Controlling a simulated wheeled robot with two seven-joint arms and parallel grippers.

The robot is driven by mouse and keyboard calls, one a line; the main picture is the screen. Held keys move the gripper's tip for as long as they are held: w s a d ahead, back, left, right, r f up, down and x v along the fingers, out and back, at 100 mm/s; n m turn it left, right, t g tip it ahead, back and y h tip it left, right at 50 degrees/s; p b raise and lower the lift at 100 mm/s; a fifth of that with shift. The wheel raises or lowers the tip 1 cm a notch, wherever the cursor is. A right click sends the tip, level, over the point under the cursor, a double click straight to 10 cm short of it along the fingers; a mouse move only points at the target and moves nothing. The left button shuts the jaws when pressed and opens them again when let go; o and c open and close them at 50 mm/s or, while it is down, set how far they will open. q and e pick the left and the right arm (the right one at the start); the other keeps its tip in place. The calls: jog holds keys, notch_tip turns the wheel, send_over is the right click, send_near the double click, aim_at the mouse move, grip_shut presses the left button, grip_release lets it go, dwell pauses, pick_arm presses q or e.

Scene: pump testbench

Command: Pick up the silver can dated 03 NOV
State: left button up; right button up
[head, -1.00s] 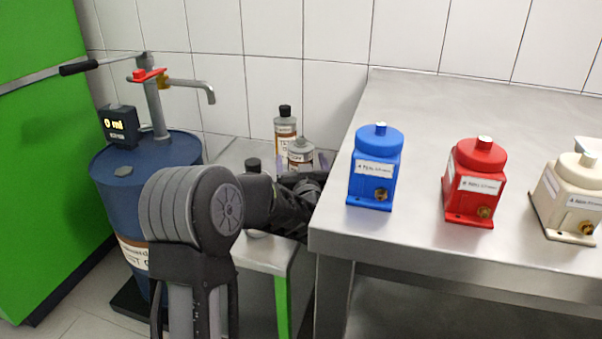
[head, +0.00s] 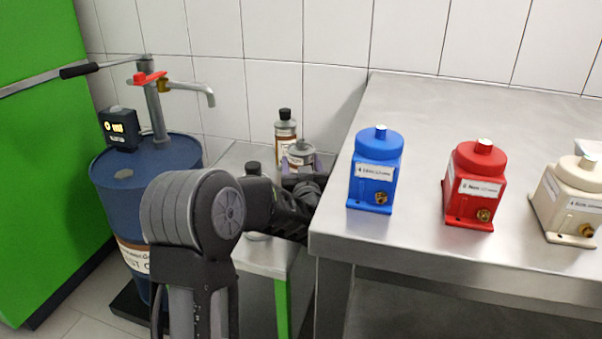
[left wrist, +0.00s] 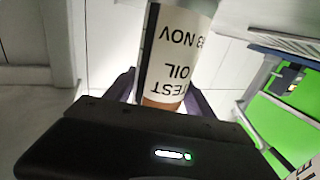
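The silver can (head: 301,151) stands on the low side table, partly hidden behind my left gripper (head: 305,168) in the head view. In the left wrist view, the can (left wrist: 178,50) shows a white label reading upside down "TEST OIL" and "03 NOV", the first digit partly cut. My left gripper's purple-grey fingers (left wrist: 163,98) lie on either side of the can, with a gap seeming to show beside it, so they look open around it. My right gripper is not in view.
A taller dark-capped bottle (head: 286,137) stands behind the can. Another dark-capped container (head: 253,168) is left of my gripper. The steel bench (head: 430,110) with blue (head: 376,170), red (head: 474,187) and cream (head: 572,200) pumps is right. A blue drum (head: 125,190) stands left.

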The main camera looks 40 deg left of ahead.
pick_arm(q)
grip_shut()
jog(key=shift+r, duration=0.1)
dwell(0.4)
notch_tip(320, 180, up, 28)
jog(key=p, duration=1.1)
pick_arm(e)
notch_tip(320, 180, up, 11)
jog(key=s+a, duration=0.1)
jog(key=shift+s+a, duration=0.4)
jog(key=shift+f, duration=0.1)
